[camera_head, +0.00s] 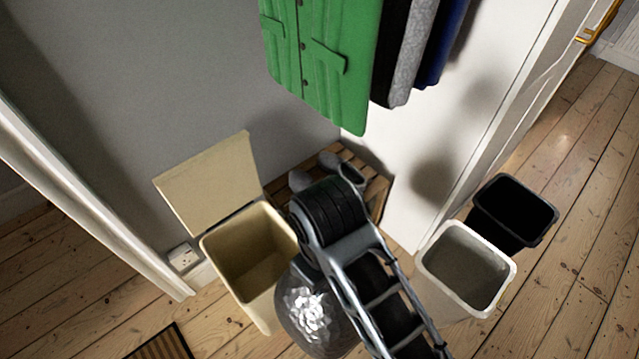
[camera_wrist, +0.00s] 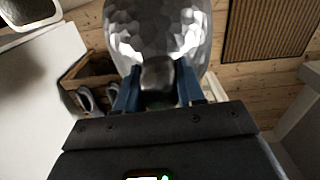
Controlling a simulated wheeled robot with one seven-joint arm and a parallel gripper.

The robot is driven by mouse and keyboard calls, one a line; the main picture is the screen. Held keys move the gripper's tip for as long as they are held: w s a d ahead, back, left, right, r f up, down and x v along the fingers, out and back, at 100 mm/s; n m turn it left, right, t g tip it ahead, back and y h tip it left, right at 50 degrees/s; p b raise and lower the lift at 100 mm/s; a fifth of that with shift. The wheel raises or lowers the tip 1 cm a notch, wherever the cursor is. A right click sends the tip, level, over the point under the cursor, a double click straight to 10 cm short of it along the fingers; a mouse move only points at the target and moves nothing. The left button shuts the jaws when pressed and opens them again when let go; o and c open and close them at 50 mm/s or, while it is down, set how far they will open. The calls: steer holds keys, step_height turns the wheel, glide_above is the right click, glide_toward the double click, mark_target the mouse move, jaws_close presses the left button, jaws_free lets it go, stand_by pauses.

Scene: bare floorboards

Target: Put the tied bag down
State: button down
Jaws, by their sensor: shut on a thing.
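The tied bag (camera_wrist: 157,40) is a dark, shiny, crumpled bag; in the wrist view its neck is between the two blue fingers of my gripper (camera_wrist: 158,92). My gripper is shut on that neck. In the head view the bag (camera_head: 312,318) hangs below my arm, beside the front of the open cream bin. My arm hides the gripper and the top of the bag there. Whether the bag touches the floor cannot be told.
An open cream lidded bin (camera_head: 238,262) looks empty. A white bin (camera_head: 466,268) and a black bin (camera_head: 514,212) stand at right. A slatted wooden rack (camera_head: 376,190) with shoes is behind my arm. A striped mat (camera_head: 160,346) lies front left. Coats (camera_head: 325,65) hang above.

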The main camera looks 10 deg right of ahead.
steer(key=w+d+f+m, duration=0.2)
steer(key=w+d+m, duration=0.5)
steer(key=w+d, duration=1)
steer(key=shift+w+d+f, duration=0.35)
steer(key=shift+w, duration=0.2)
